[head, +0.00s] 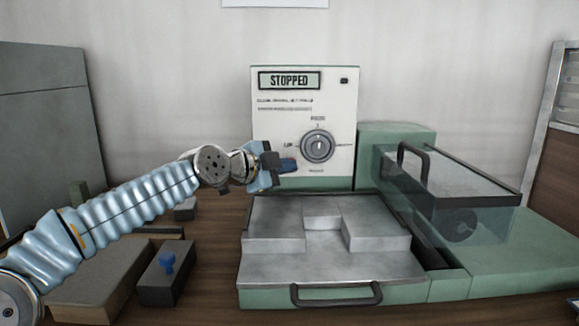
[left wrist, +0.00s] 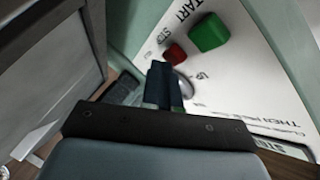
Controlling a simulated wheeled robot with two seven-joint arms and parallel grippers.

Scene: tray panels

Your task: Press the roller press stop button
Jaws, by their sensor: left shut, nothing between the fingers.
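The roller press control panel (head: 335,100) is a white upright face, and its display (head: 290,80) reads STOPPED. A round grey dial (head: 318,146) sits in its lower middle. My left gripper (head: 287,165) is shut and empty at the panel's lower left, left of the dial, and hides that part of the panel. In the left wrist view, the red STOP button (left wrist: 174,54) lies just beyond my fingertips (left wrist: 163,68), beside the larger green START button (left wrist: 209,32). I cannot tell whether the fingertips touch the red button. My right gripper is not in view.
A metal tray with a front handle (head: 337,294) lies before the panel. A clear-lidded green press housing (head: 397,140) stands at right. A dark block with a blue knob (head: 167,285) and a brown block (head: 100,285) lie below my left arm.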

